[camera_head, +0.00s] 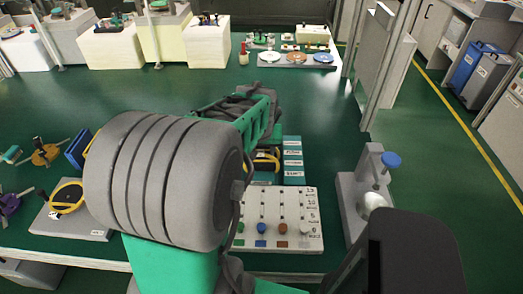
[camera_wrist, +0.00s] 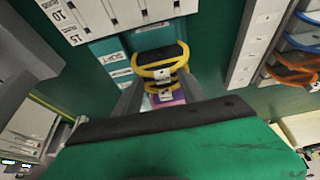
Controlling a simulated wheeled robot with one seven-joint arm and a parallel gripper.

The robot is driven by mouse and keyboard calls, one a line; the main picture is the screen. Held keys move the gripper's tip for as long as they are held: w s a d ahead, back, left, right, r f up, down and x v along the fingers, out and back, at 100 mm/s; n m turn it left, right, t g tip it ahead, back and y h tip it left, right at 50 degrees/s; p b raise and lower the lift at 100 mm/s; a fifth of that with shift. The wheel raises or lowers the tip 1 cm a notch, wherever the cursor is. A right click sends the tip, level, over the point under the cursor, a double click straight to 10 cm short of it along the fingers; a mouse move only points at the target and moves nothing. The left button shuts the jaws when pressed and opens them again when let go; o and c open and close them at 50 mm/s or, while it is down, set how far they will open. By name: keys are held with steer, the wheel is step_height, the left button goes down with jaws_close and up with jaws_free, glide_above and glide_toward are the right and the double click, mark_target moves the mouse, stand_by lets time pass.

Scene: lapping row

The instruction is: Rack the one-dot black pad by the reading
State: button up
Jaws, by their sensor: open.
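In the wrist view, a stack of black pads with yellow bands (camera_wrist: 160,58) stands ahead of my gripper (camera_wrist: 160,92). White tags show on the stack's front, but their dots are too small to read. The two grey fingers are open, one on either side of the lower stack; I cannot tell whether they touch it. In the head view, a black pad with a yellow band (camera_head: 68,196) lies on a grey plate at the left. Another black-and-yellow piece (camera_head: 267,160) shows partly behind my arm. I cannot tell which pad has one dot.
A white board marked 15 to 0 (camera_head: 285,243) carries several coloured knobs. A grey stand with a blue knob (camera_head: 390,160) is to its right. Teal labelled strips (camera_head: 292,160) lie behind the board. A pale rack (camera_wrist: 252,45) with blue and orange bands is close on the right.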

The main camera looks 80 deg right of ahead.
steer(key=v, duration=0.6)
steer(key=shift+r, duration=0.25)
steer(key=shift+w+a, duration=0.1)
